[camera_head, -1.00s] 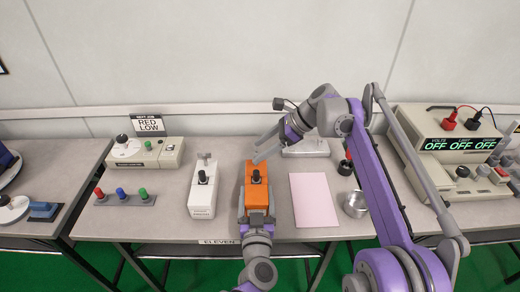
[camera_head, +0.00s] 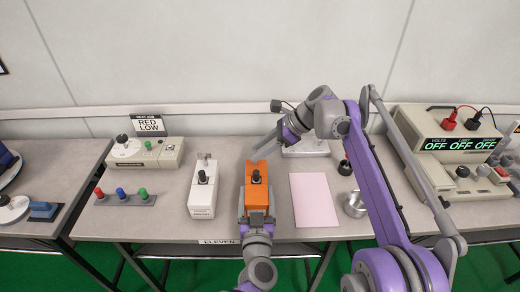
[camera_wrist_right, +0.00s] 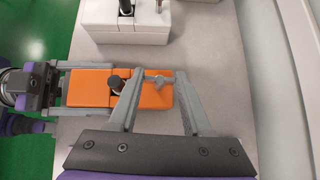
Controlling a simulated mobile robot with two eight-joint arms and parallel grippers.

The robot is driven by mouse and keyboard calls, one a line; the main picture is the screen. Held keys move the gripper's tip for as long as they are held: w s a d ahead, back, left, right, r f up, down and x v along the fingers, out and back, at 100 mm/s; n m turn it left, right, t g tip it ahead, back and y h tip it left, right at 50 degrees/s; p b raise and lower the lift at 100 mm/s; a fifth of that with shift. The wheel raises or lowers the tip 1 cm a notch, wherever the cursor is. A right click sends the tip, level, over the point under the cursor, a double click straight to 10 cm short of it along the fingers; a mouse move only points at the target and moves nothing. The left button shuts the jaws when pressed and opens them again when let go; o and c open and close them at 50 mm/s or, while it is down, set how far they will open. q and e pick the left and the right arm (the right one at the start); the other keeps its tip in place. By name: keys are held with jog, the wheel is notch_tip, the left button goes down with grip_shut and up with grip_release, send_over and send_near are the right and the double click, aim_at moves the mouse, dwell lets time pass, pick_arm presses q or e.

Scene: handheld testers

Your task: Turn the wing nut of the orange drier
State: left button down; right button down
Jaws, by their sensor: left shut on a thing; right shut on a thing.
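The orange drier (camera_head: 259,198) stands on the bench with a black knob (camera_head: 256,177) on top. In the right wrist view the drier (camera_wrist_right: 88,88) lies lengthwise, and its grey wing nut (camera_wrist_right: 155,79) shows near the end away from my left gripper. My right gripper (camera_wrist_right: 158,74) is over that end, its two fingers on either side of the wing nut and shut on it. In the head view the right gripper (camera_head: 259,157) hides the wing nut. My left gripper (camera_head: 257,219) is shut on the drier's near end, also seen in the right wrist view (camera_wrist_right: 65,85).
A similar white drier (camera_head: 202,198) stands left of the orange one. A strip of coloured knobs (camera_head: 123,198) and a tester (camera_head: 146,155) are farther left.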

jog(key=shift+w, duration=0.1)
jog(key=shift+w+n+g, duration=0.25)
jog(key=shift+n+g, duration=0.65)
jog(key=shift+n, duration=0.3)
jog(key=shift+s+n+g, duration=0.15)
jog(key=shift+n+g, duration=0.15)
jog(key=shift+c, duration=1.6)
grip_release()
jog(key=shift+r, duration=0.1)
